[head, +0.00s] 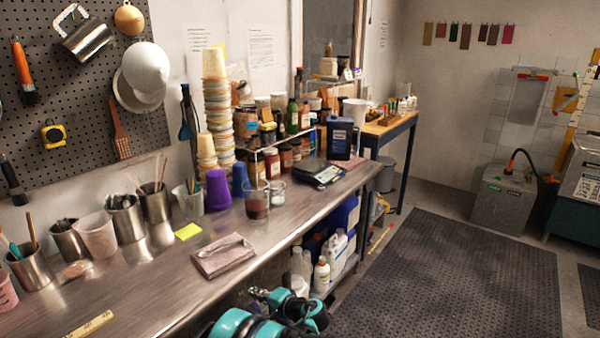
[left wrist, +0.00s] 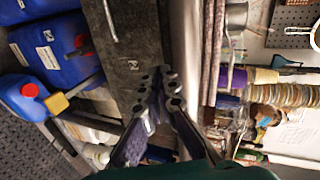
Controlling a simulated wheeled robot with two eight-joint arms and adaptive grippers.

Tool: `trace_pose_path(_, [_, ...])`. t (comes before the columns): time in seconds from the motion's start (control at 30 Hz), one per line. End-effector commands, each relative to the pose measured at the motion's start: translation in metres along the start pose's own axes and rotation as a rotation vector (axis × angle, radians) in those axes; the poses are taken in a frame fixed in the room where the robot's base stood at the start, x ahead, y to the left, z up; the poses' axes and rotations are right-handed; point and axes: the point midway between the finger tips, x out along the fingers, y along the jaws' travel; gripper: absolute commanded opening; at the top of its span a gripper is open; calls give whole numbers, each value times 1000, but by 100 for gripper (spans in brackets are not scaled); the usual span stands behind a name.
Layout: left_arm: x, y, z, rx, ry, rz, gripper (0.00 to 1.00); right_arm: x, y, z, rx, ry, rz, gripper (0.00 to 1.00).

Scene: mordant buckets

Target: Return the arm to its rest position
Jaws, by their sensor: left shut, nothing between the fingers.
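My left arm (head: 262,322), teal and black, shows at the bottom of the head view, in front of the steel bench's front edge. In the left wrist view my left gripper (left wrist: 160,88) has its dark fingers drawn together, shut and empty. It is beside the bench, with the lower shelf's jugs on one side of the picture and the bench-top things on the other. In the head view the fingers are small and partly hidden by the arm. My right gripper is in neither view.
The steel bench (head: 150,285) carries a folded cloth (head: 222,258), a purple cup (head: 217,190), stacked cups (head: 217,110) and metal pots. Blue jugs (left wrist: 55,50) and white bottles (head: 321,275) stand under it. The dark floor mat (head: 460,280) to the right is clear.

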Motion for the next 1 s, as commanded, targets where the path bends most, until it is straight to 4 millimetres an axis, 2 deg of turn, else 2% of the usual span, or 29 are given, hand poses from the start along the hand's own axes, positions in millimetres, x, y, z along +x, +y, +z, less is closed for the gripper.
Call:
trace_pose_path(0.03, [-3, -19, 11, -21, -4, 49, 0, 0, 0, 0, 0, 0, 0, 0])
trace_pose_path(0.2, [-19, -63, 48, -104, -1, 214, 0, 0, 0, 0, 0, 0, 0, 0])
trace_pose_path(0.33, [-39, -88, 84, -180, 2, 336, 0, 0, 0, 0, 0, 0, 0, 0])
trace_pose_path(0.5, [-73, -108, 136, -294, 11, 487, 0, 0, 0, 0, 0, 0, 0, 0])
trace_pose_path(0.73, [-128, -111, 204, -473, 30, 674, 0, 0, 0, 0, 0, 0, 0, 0])
trace_pose_path(0.9, [-169, -98, 248, -620, 47, 796, 0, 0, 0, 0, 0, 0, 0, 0])
trace_pose_path(1.0, [-188, -88, 267, -699, 58, 853, 0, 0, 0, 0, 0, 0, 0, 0])
